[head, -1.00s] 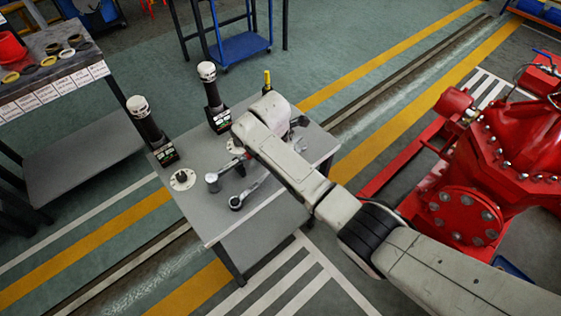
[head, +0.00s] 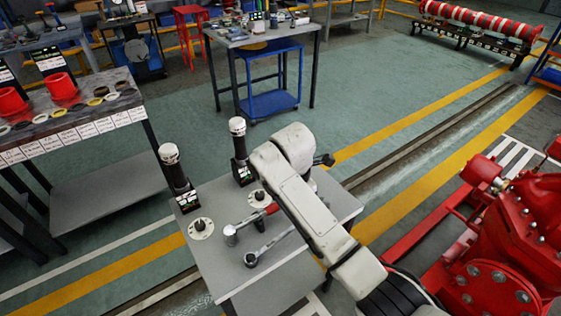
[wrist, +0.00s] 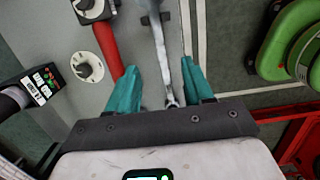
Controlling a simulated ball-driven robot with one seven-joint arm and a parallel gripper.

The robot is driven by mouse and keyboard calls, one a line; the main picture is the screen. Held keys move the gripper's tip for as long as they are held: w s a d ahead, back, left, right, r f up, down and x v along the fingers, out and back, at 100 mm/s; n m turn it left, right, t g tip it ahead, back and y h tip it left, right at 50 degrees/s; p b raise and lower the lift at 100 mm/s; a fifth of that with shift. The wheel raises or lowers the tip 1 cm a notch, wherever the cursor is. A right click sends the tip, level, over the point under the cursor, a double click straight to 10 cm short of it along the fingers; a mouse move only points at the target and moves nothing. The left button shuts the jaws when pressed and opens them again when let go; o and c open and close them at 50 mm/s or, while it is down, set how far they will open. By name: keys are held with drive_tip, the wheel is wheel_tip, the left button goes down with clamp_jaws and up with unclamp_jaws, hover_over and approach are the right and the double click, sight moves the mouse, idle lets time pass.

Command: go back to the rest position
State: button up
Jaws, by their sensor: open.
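My gripper shows in the wrist view (wrist: 159,78) with its two teal fingers spread apart and nothing held between them. A silver wrench (wrist: 158,45) lies below on the grey table, seen in the gap between the fingers. A tool with a red handle (wrist: 106,48) lies left of the left finger. In the head view my pale arm reaches over the right part of the grey table (head: 215,268), and it hides most of my gripper. The silver wrench (head: 268,246) and the red-handled tool (head: 232,235) lie left of my arm.
Two upright dark cylinders with white caps (head: 171,165) (head: 238,140) and a white flanged disc (head: 200,228) stand on the table. A red pump (head: 510,245) is close on the right. A shelf bench (head: 95,150) stands left, a workbench (head: 262,37) behind. Green floor lies between.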

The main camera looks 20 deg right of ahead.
drive_tip(key=s+a+f+m+y, duration=0.1)
drive_tip(key=s+f+m, duration=0.35)
drive_tip(key=s, duration=0.35)
drive_tip(key=s+f+m+y, duration=0.2)
drive_tip(key=s+f+m, duration=0.25)
drive_tip(key=s, duration=0.25)
drive_tip(key=s+d+m, duration=0.3)
drive_tip(key=s+m, duration=0.1)
drive_tip(key=s, duration=0.3)
drive_tip(key=s+d+m+h, duration=0.1)
drive_tip(key=s+d+m, duration=0.2)
drive_tip(key=s+m, duration=0.2)
drive_tip(key=s+d+r+m, duration=0.1)
drive_tip(key=s+d+m, duration=0.3)
drive_tip(key=s, duration=0.7)
drive_tip(key=shift+t+h, duration=0.3)
